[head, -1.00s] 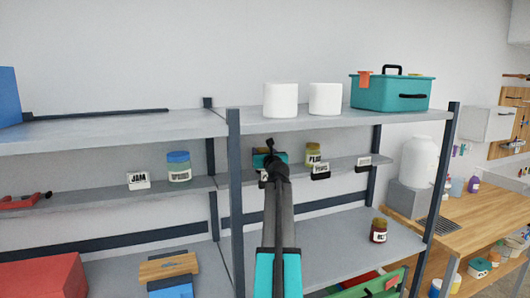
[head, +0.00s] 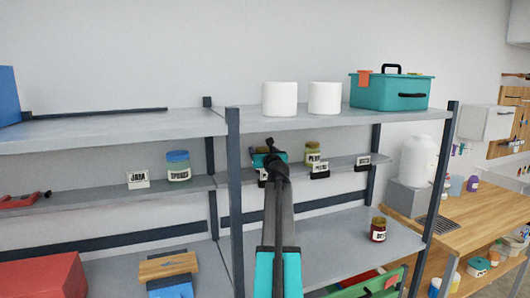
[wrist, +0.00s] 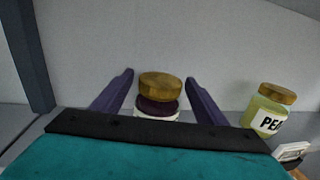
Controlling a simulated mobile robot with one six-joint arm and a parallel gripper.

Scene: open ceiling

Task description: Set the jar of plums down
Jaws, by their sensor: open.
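The jar of plums (wrist: 158,107), with a gold lid, dark purple contents and a white label, stands upright in the wrist view. My gripper (wrist: 159,77) is open, with one purple finger on each side of the jar and a visible gap on both sides. The jar's lower part is hidden behind the gripper body. In the head view my gripper (head: 268,159) is at the middle shelf (head: 340,165) of the right rack, and my arm hides the jar there.
A yellow-green jar (wrist: 271,108), its label starting "PEA", stands to the right, also in the head view (head: 313,153). Small label cards (head: 320,170) line the shelf edge. A rack post (wrist: 34,60) rises at left. A dark red jar (head: 378,229) stands on the shelf below.

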